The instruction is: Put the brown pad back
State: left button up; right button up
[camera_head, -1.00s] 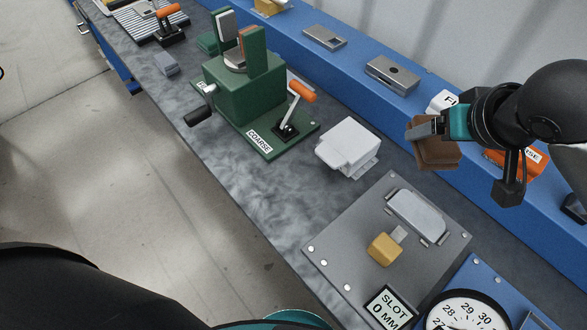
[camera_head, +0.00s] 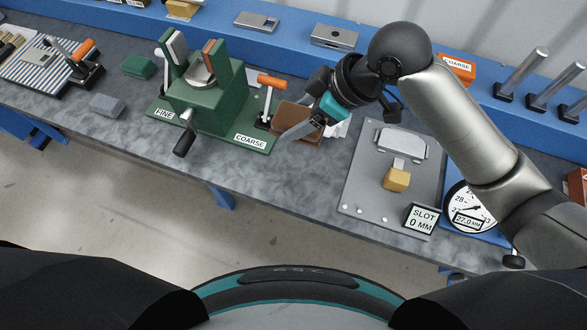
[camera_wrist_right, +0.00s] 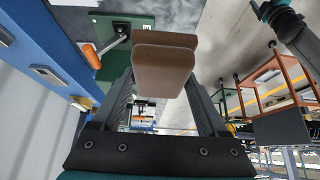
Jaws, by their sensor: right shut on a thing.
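The brown pad (camera_head: 290,118) is in my right gripper (camera_head: 300,128), which is shut on it. They are above the bench at the right end of the green fixture, beside its COARSE label. In the right wrist view the brown pad (camera_wrist_right: 163,68) sits between the two fingers. The green fixture (camera_head: 205,108) has two upright jaws with a round grey piece between them, a FINE label on the left and an orange-handled lever (camera_head: 270,84) on the right. An orange holder labelled COARSE (camera_head: 457,68) stands on the blue shelf, behind my right arm. My left gripper is not in view.
A white block, mostly hidden, lies behind my right gripper. A grey slot plate (camera_head: 370,190) with a yellow block (camera_head: 397,179) and a dial gauge (camera_head: 468,205) are to the right. A grey block (camera_head: 107,104) and a green block (camera_head: 138,67) lie left. The front bench strip is clear.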

jog(key=shift+d+f, duration=0.1)
notch_tip(320, 180, down, 16)
jog(key=b, duration=0.2)
jog(key=shift+b, duration=0.3)
notch_tip(320, 180, down, 2)
jog(key=shift+f, duration=0.65)
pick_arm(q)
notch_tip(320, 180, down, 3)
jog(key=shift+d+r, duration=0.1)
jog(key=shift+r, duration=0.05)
pick_arm(e)
jog(key=shift+f, duration=0.1)
jog(key=shift+f, duration=0.2)
jog(key=o, duration=1.3)
